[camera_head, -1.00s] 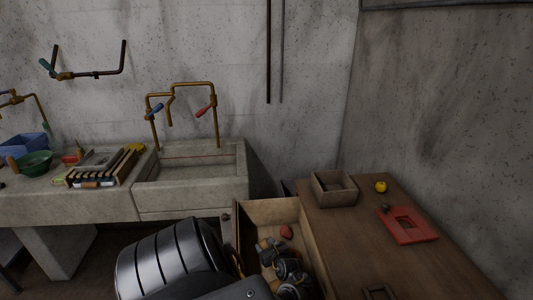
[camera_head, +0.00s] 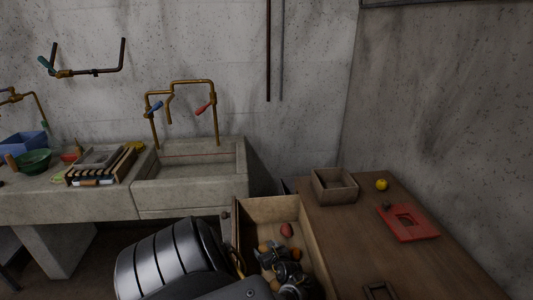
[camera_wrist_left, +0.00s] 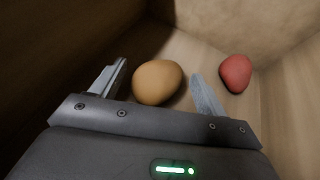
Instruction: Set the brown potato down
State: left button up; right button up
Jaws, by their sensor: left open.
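The brown potato (camera_wrist_left: 157,82) lies on the floor of a wooden drawer-like box (camera_head: 268,211). In the left wrist view it sits between the two spread fingers of my left gripper (camera_wrist_left: 160,75), with gaps showing at its sides. My left gripper also shows in the head view (camera_head: 277,252), reaching down inside the box, open. A red potato-like thing (camera_wrist_left: 236,73) lies to the right, apart from the fingers; it also shows in the head view (camera_head: 287,229). Small brownish shapes beside the gripper are partly hidden in the head view. My right gripper is not in view.
A wooden table (camera_head: 345,235) adjoins the box on the right. It carries a small open box (camera_head: 334,199), a yellow round thing (camera_head: 382,185) and a red board (camera_head: 420,233). A concrete sink (camera_head: 190,210) stands to the left, behind my arm.

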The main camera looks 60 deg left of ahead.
pick_arm(q)
jog(key=shift+r, duration=0.2)
jog(key=p+v, duration=0.5)
jog(key=v, duration=0.1)
jog(key=shift+r, duration=0.2)
jog(key=shift+d+p, duration=0.45)
jog(key=shift+d, duration=0.25)
